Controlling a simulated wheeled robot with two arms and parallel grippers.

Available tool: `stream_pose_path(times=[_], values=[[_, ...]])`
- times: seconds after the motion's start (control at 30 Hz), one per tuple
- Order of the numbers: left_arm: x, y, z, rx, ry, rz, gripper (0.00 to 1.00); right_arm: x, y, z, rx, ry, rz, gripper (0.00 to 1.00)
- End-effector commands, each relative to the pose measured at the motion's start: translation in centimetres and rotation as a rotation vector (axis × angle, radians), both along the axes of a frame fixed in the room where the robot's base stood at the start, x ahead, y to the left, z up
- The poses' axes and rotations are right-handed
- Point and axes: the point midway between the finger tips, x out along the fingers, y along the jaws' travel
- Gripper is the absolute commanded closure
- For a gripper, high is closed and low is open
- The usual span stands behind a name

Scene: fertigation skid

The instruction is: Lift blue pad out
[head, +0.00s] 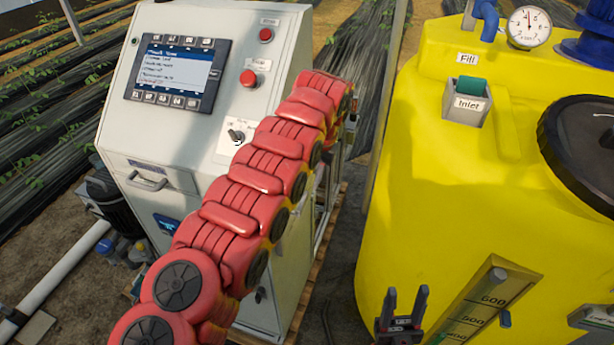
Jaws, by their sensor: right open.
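No pad that is clearly blue shows in the head view. A teal-green block (472,86) sits in a grey holder labelled "Inlet" (466,107) on the yellow tank. A small blue patch (166,223) is on the front of the white cabinet; I cannot tell whether it is a pad or a sign. My right gripper (407,300) is open and empty, fingers up, in front of the tank's lower left, well below the holder. My left arm reaches across the cabinet; its gripper end, near the cabinet's right edge, is mostly hidden behind the arm.
The white cabinet (290,75) has a screen, red buttons and a knob. The yellow tank (420,180) carries a gauge (529,27), a dark lid (590,140) and a level scale (485,305). A narrow gap separates cabinet and tank.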

Motion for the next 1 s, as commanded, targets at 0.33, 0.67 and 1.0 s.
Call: stream_pose_path(times=[0.33, 0.67, 1.0], values=[[0.2, 0.7, -3.8, -0.001, 0.000, 0.001, 0.68, 0.0, 0.0, -1.6, 0.000, 0.000, 0.000, 0.51], [0.5, 1.3, -7.9, -0.003, -0.001, 0.001, 0.68, 0.0, 0.0, -3.6, 0.000, 0.000, 0.000, 0.51], [0.6, 1.4, -8.4, -0.002, -0.004, 0.000, 0.68, 0.0, 0.0, -3.8, 0.000, 0.000, 0.000, 0.51]])
